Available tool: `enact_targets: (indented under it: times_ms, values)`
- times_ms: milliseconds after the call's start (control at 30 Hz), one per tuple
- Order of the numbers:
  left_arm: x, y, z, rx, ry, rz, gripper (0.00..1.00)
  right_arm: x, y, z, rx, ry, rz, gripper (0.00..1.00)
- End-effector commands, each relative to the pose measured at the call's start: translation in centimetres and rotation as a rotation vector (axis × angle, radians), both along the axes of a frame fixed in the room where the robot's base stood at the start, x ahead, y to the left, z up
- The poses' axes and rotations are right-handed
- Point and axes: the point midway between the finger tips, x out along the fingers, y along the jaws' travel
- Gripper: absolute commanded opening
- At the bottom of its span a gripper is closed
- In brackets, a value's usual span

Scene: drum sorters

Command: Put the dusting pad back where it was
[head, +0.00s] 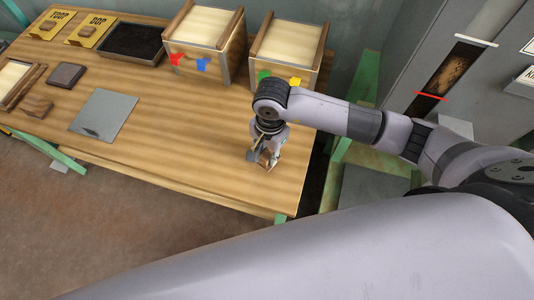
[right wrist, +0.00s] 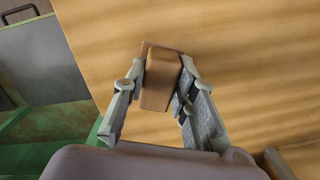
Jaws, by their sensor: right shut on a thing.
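My right gripper (head: 268,160) is over the right front part of the wooden table (head: 190,120), near its right edge. In the right wrist view, its two fingers (right wrist: 160,95) are shut on the sides of a brown block-shaped handle with a slightly wider base at its far end, which I take to be the dusting pad (right wrist: 158,85). In the head view the held pad (head: 265,164) shows only partly below the fingers. I cannot tell whether it touches the tabletop. My left gripper is not in view.
Two wooden bins (head: 204,76) (head: 287,82) with coloured markers stand at the back. Left of them are a black tray (head: 131,57) and yellow stands (head: 90,40). A grey plate (head: 103,112), dark block (head: 66,75) and brown block (head: 36,106) lie left. The table's middle is clear.

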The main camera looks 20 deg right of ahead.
Motion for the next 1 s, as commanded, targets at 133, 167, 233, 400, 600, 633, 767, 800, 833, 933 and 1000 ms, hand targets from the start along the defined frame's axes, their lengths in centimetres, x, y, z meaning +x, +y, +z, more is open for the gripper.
enact_targets:
  times_ms: [133, 167, 233, 400, 600, 633, 767, 800, 833, 933, 1000]
  values:
    - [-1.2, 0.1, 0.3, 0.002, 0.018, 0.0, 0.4, 0.0, 0.0, -1.7, 0.0, 0.0, -0.001, 0.0]
    - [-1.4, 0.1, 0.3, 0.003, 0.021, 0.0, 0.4, 0.0, 0.0, -1.9, 0.0, -0.001, -0.001, 0.0]
    - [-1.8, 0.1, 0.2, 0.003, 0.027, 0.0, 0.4, 0.0, 0.0, -2.0, 0.0, -0.002, 0.0, 0.0]
    - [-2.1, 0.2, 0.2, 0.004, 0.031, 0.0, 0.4, 0.0, 0.0, -2.0, 0.0, -0.002, 0.0, 0.0]
    - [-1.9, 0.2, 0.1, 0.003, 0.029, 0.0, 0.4, 0.0, 0.0, -2.0, 0.0, -0.002, 0.0, 0.36]
    - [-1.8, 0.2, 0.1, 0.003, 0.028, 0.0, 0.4, 0.0, 0.0, -2.0, 0.0, -0.001, 0.0, 0.38]
    - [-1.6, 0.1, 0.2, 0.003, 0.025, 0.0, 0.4, 0.0, 0.0, -2.0, 0.0, -0.001, -0.001, 0.46]
    - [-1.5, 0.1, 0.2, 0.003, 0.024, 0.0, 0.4, 0.0, 0.0, -2.0, 0.0, -0.001, -0.001, 0.46]
    - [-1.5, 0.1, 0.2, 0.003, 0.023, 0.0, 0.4, 0.0, 0.0, -2.0, 0.0, -0.001, -0.001, 0.46]
    - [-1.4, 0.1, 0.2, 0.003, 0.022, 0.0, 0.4, 0.0, 0.0, -2.0, 0.0, -0.001, -0.001, 0.46]
    - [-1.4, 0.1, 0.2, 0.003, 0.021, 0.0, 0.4, 0.0, 0.0, -2.0, 0.0, -0.001, -0.001, 0.46]
